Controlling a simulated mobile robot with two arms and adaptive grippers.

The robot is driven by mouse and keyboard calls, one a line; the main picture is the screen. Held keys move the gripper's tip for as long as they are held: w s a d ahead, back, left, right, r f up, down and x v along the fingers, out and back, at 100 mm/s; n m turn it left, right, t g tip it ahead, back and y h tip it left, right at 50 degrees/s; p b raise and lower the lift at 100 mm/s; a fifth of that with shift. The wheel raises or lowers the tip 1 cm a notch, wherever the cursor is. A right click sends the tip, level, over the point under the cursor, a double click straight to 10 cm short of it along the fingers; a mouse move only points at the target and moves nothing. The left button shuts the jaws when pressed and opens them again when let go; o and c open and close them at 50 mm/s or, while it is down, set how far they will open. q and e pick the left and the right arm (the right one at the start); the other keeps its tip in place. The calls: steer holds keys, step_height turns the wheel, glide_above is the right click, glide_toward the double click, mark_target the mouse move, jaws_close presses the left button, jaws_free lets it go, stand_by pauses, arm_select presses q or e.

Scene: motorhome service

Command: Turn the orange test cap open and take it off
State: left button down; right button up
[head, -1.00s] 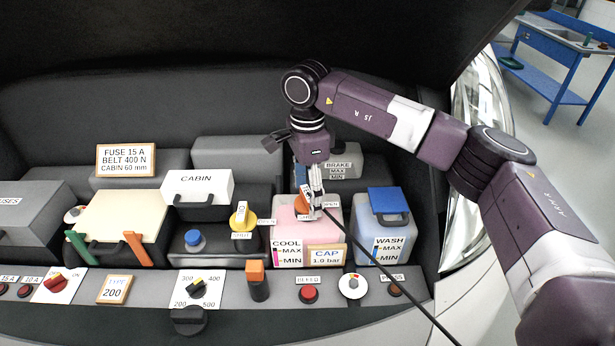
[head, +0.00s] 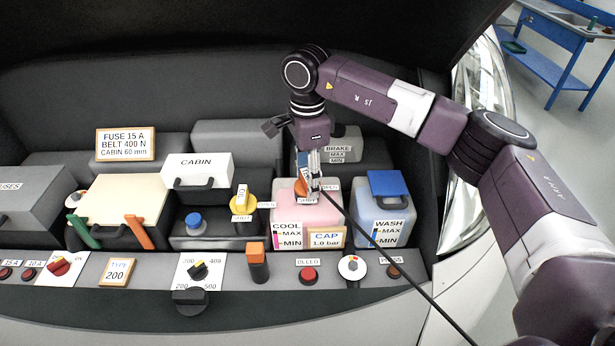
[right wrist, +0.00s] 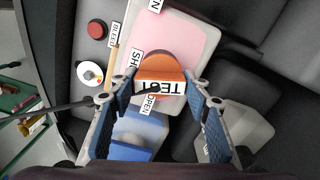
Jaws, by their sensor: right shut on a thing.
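The orange test cap (right wrist: 160,66) sits on top of the pink coolant tank (head: 318,213). It has a raised bar with a TEST label, and SHUT and OPEN labels lie beside it. In the head view the cap (head: 300,189) is mostly hidden by the fingers. My right gripper (head: 314,188) reaches down onto it from above. In the right wrist view the gripper's (right wrist: 158,90) fingers stand on either side of the bar, shut on the cap. My left gripper is out of view.
The blue-lidded wash tank (head: 390,225) stands right of the coolant tank. A yellow cap (head: 243,202) is to its left and the brake reservoir (head: 345,150) is behind. A panel (head: 335,290) with knobs and buttons runs along the front. A thin black rod or cable crosses from the cap area to lower right.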

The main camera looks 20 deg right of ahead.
jaws_close()
steer(key=n+b, duration=0.1)
steer(key=n, duration=0.1)
steer(key=shift+n, duration=0.4)
steer(key=n, duration=0.4)
steer(key=shift+r+b, duration=0.1)
steer(key=shift+b, duration=0.25)
steer(key=n, duration=0.4)
steer(key=shift+w+a+n+b, duration=0.1)
steer(key=shift+n+b, duration=0.3)
steer(key=o, duration=0.6)
jaws_free()
steer(key=shift+n, duration=0.4)
jaws_close()
steer(key=shift+r+p, duration=0.3)
steer(key=shift+r, duration=0.2)
